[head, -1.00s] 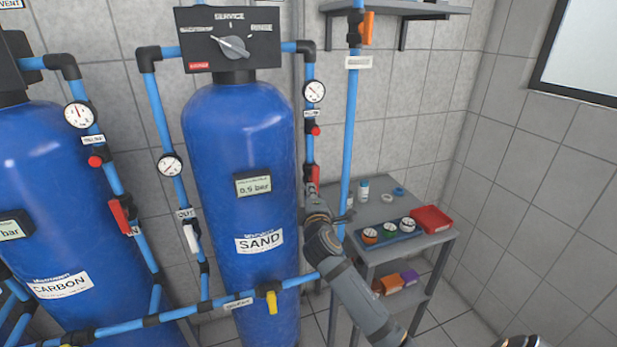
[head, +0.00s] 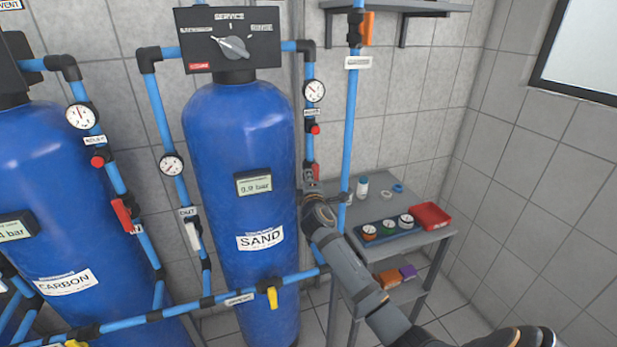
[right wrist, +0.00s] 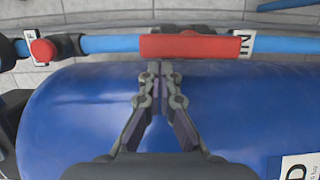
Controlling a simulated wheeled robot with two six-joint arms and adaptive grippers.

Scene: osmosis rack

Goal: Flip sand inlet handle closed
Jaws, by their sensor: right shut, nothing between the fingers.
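The sand inlet handle (head: 316,170) is a red lever on the blue pipe at the right of the blue SAND tank (head: 240,140). In the right wrist view the red handle (right wrist: 190,46) lies along the pipe, next to a label partly reading "IN". My right gripper (head: 312,184) hides part of the handle in the head view. In the right wrist view my right gripper (right wrist: 160,68) is shut and empty, its tips at the handle's near edge. I cannot tell whether they touch. My left gripper is not in view.
A vertical blue pipe (head: 350,130) stands close to my right arm. A pressure gauge (head: 314,91) sits above the handle. The tank display (head: 254,183) reads about 0.9 bar.

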